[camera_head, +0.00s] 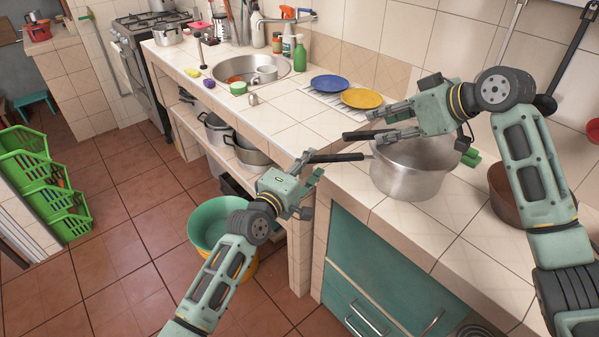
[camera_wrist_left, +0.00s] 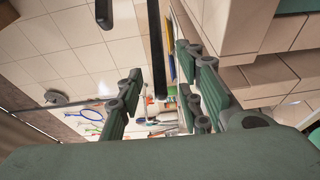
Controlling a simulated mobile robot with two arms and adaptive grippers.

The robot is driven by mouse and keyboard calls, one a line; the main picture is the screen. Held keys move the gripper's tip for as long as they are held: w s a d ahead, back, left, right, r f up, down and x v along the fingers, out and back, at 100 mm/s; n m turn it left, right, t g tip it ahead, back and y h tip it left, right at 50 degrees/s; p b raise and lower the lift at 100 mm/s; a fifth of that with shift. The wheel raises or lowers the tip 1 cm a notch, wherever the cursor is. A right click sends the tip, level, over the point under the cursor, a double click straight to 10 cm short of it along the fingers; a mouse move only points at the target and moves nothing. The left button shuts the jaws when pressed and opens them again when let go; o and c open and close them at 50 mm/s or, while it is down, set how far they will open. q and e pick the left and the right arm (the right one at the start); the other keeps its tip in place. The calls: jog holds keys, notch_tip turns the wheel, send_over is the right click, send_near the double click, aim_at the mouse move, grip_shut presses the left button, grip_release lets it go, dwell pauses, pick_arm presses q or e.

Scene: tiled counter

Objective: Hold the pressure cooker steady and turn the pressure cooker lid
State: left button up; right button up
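The metal pressure cooker (camera_head: 408,183) stands on the tiled counter. Its lid is mostly hidden behind my right gripper. Two black handles point left from the cooker, apart from each other: an upper handle (camera_head: 356,136) and a lower handle (camera_head: 338,158). My left gripper (camera_head: 312,168) is at the outer end of the lower handle. In the left wrist view its fingers (camera_wrist_left: 160,100) are spread, with a black handle (camera_wrist_left: 155,45) ahead between them. My right gripper (camera_head: 378,125) is over the cooker, fingers apart, close to the upper handle; I cannot tell if it touches.
Blue (camera_head: 329,84) and yellow (camera_head: 361,98) plates lie behind the cooker, near the sink (camera_head: 250,68). A brown pot (camera_head: 508,196) stands to the right. The counter front right of the cooker is clear.

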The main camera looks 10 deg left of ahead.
pick_arm(q)
jog(key=shift+x, duration=1.2)
jog(key=shift+c, duration=0.3)
grip_shut()
grip_release()
